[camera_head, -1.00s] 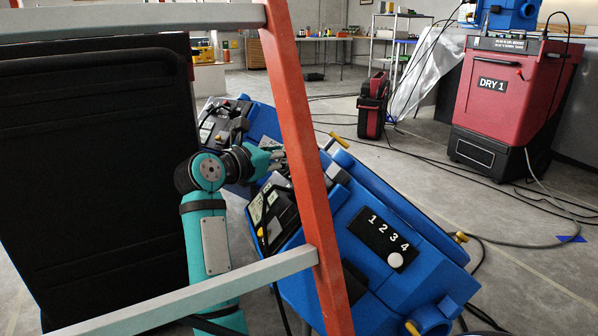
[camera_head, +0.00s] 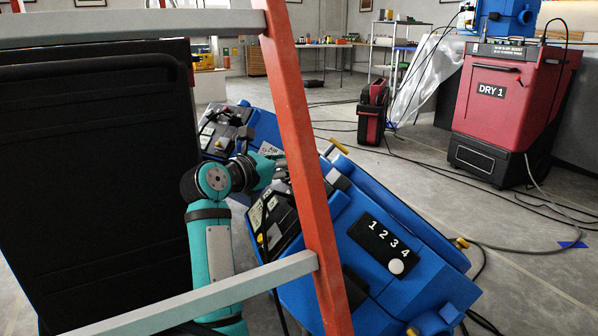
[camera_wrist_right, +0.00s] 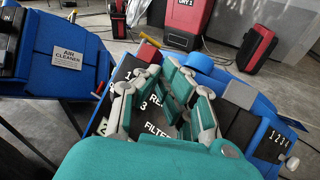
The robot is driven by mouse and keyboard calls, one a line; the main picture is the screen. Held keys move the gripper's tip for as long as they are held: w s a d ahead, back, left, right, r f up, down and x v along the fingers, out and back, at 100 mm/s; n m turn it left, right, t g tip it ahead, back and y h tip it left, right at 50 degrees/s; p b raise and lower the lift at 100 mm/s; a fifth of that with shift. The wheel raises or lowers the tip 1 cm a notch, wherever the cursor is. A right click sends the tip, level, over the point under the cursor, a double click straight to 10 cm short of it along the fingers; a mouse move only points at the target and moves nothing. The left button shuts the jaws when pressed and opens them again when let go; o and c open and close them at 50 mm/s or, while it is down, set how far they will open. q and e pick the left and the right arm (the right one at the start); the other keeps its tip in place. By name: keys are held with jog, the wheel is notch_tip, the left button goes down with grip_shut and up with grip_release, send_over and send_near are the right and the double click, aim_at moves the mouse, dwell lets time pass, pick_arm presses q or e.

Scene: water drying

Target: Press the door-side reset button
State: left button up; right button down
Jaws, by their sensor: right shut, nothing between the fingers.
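The door-side reset button cannot be made out with certainty. The tilted blue machine (camera_head: 400,235) carries a dark control panel (camera_head: 262,222) with pale labels, partly behind the orange post. In the right wrist view that black panel (camera_wrist_right: 128,72) shows white numbers and the partly covered words "RE" and "FILTER". My right gripper (camera_head: 279,166) is over the panel's upper end, its tips partly hidden by the post. In the right wrist view its fingers (camera_wrist_right: 178,92) are shut, empty, and cover the panel's middle. Contact cannot be told. My left gripper is not in view.
An orange post (camera_head: 298,150) and grey rails (camera_head: 215,292) cross close in front. A black panel (camera_head: 95,190) fills the left. A second blue machine (camera_wrist_right: 60,45) is labelled "AIR CLEANER". A red "DRY 1" unit (camera_head: 510,105) stands behind; cables cross the open floor.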

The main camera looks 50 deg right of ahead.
jog(key=shift+f, duration=0.1)
dwell(0.6)
jog(key=shift+s+d+f, duration=0.15)
jog(key=shift+d+f, duration=0.05)
jog(key=shift+d, duration=0.05)
jog(key=shift+s+d+f+b, duration=0.2)
jog(key=shift+d+f+b, duration=0.1)
jog(key=shift+d+f, duration=0.1)
dwell(0.8)
jog(key=shift+r, duration=0.1)
jog(key=shift+w+a+r+p, duration=0.25)
jog(key=shift+a+r+p, duration=0.1)
jog(key=shift+a+r, duration=0.2)
jog(key=shift+w, duration=0.1)
